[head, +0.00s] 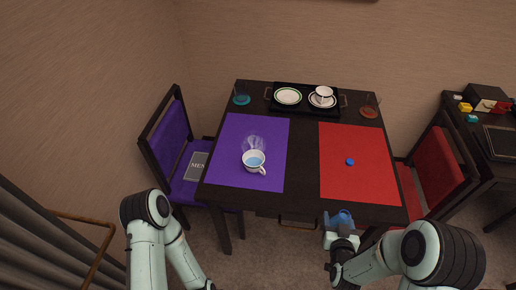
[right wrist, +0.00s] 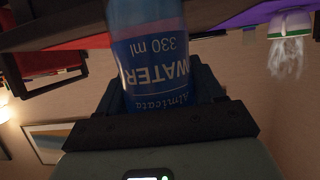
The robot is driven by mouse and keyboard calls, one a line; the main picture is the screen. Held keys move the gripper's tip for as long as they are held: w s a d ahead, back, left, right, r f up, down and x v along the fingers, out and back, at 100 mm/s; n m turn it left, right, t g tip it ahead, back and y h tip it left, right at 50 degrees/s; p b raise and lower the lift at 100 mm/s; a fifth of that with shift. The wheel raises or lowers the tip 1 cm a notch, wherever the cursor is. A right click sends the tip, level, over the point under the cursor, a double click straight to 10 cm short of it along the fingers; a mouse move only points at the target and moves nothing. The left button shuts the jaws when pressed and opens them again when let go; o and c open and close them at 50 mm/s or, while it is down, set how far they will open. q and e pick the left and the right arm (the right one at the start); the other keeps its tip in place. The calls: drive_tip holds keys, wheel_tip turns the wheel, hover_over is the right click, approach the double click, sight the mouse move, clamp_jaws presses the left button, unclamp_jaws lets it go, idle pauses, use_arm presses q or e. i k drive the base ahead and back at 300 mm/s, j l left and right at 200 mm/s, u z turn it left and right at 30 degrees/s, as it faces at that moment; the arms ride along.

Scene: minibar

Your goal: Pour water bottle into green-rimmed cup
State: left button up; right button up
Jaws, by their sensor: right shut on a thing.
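The green-rimmed cup (head: 256,166) stands upright on the purple mat with bluish liquid inside and pale vapour above it. In the right wrist view, which is upside down, the cup (right wrist: 291,25) shows at the top right with a green band. My right gripper (head: 341,232) is shut on the blue water bottle (head: 341,218), in front of the table's near edge and below the red mat. The bottle's label (right wrist: 152,60) reads "WATER 330 ml" in the right wrist view; its mouth is out of that view. My left gripper is out of view.
A small blue cap (head: 350,162) lies on the red mat (head: 370,185). The purple mat (head: 225,160) is at left. A black tray (head: 306,108) holds a plate (head: 288,96) and a cup on a saucer (head: 323,101). Glasses stand at the back corners. Chairs flank the table.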

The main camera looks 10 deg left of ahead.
sight(254, 160)
drive_tip(key=k+l, duration=0.1)
drive_tip(key=l, duration=0.25)
drive_tip(key=l+u, duration=0.1)
drive_tip(key=l, duration=0.2)
drive_tip(key=u, duration=1.6)
drive_tip(key=k+j, duration=0.05)
